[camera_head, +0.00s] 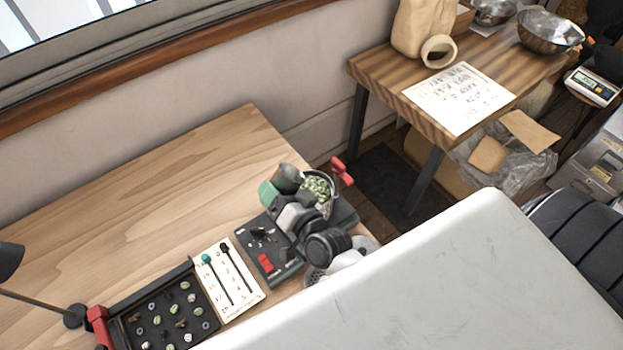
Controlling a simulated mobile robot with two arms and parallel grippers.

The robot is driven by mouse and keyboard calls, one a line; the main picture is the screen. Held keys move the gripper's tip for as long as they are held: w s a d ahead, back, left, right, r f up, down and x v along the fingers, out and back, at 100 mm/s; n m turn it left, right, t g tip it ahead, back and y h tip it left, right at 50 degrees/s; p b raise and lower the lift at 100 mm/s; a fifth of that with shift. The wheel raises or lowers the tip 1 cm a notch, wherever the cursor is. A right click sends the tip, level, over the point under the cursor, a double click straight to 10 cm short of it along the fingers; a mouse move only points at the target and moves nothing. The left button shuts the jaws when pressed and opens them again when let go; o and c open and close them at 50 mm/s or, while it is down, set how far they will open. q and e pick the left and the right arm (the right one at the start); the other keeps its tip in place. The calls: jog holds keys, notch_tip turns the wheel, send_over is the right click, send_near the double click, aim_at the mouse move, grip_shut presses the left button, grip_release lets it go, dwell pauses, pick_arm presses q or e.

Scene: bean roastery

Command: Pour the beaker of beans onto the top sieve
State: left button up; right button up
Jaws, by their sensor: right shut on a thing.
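A round, open vessel of pale green beans, which looks like the beaker (318,186), is above the far right end of the wooden table. My right gripper (301,208) is right against its near side and is shut on it. The fingertips are partly hidden by my grey and black wrist. The beaker's lower part is hidden, so I cannot tell how far it is tilted. A dark machine base (265,240) with a red switch is under and beside my wrist. I cannot clearly make out the top sieve there. My left gripper is not in view.
A black tray (142,300) of bean samples and a card (227,278) with two thin sticks lie at the table's near edge. The table's left and back (150,190) are clear. A second table (385,70) with a paper sheet and metal bowls stands at the back right.

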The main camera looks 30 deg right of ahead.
jog(key=a+n, duration=0.1)
jog(key=f+n, duration=0.1)
jog(key=a+f+n+p, duration=0.1)
jog(key=n, duration=0.1)
jog(key=shift+s+a+f, duration=0.15)
jog(key=shift+a+f, duration=0.05)
jog(key=shift+a, duration=0.1)
notch_tip(320, 180, down, 6)
jog(key=a+n+b, duration=0.1)
jog(key=n+b, duration=0.2)
jog(key=shift+a+n+h, duration=0.3)
jog(key=shift+n, duration=0.1)
jog(key=shift+s, duration=0.1)
